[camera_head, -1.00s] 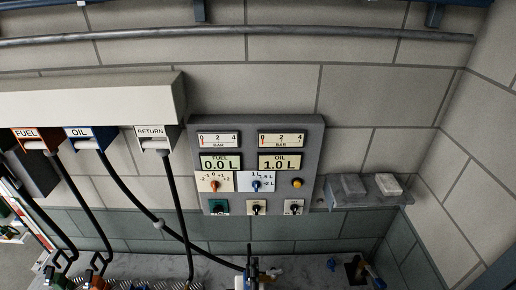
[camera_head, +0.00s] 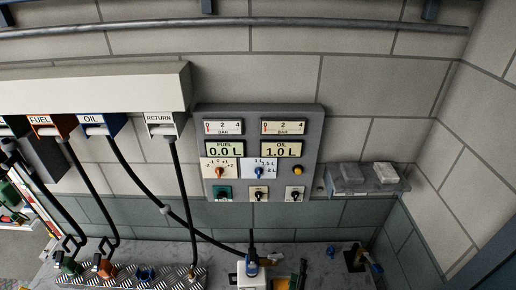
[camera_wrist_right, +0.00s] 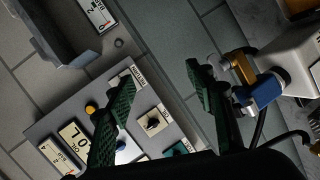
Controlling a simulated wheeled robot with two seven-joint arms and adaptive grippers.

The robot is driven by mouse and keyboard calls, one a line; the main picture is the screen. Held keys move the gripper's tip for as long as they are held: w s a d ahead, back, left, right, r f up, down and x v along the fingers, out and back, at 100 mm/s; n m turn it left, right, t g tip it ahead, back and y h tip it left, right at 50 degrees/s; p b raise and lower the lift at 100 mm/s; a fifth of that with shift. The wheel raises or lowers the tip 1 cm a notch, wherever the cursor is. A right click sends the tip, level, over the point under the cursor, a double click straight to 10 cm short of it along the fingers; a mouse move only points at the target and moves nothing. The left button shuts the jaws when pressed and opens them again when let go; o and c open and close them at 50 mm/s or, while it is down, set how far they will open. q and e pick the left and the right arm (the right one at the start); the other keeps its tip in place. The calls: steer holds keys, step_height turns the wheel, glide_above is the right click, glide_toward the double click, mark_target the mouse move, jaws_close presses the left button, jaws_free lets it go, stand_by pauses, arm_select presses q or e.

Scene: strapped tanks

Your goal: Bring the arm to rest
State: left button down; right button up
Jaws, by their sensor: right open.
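The grey control panel (camera_head: 263,150) lies behind the fingers in that view. Blue and yellow fittings (camera_wrist_right: 258,85) on a pale body are at its right. The hose from the OIL outlet (camera_head: 98,122) runs to a nozzle (camera_head: 252,258) at the white tank. My left gripper is not in view.
FUEL (camera_head: 50,125) and RETURN (camera_head: 162,122) outlets hang from the wall housing. A ridged tray (camera_head: 180,279) holds coloured nozzles at the lower left. A grey wall box (camera_head: 345,177) is right of the panel. The panel reads fuel 0.0 L, oil 1.0 L.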

steer(key=s+d+f+m+g, duration=0.3)
steer(key=s+d+f+m, duration=0.15)
steer(key=d, duration=0.35)
steer(key=s+d+f+m+g, duration=0.35)
steer(key=d+f, duration=0.25)
steer(key=d, duration=0.2)
steer(key=s+d+f+m+g+y, duration=0.1)
steer(key=s+d+f+m+g, duration=0.15)
steer(key=s, duration=0.35)
steer(key=s+d+f+m+g+y, duration=0.1)
steer(key=s+d+y, duration=0.1)
steer(key=s+d, duration=0.35)
steer(key=s+a+f+g+b, duration=0.15)
steer(key=f+b, duration=0.35)
steer(key=f, duration=1.4)
steer(key=a+f+b, duration=0.2)
steer(key=f+b, duration=0.3)
steer(key=f, duration=1.4)
steer(key=s+f+b, duration=0.3)
steer(key=s+f, duration=0.4)
steer(key=f, duration=0.3)
steer(key=s+f+g+b, duration=0.1)
steer(key=s+f+b, duration=0.2)
steer(key=s+f, duration=0.4)
steer(key=s+f+b, duration=0.3)
steer(key=s+f, duration=0.4)
steer(key=f, duration=0.6)
steer(key=shift+n+g+b, duration=0.35)
steer(key=shift+n, duration=0.1)
steer(key=shift+s, duration=0.1)
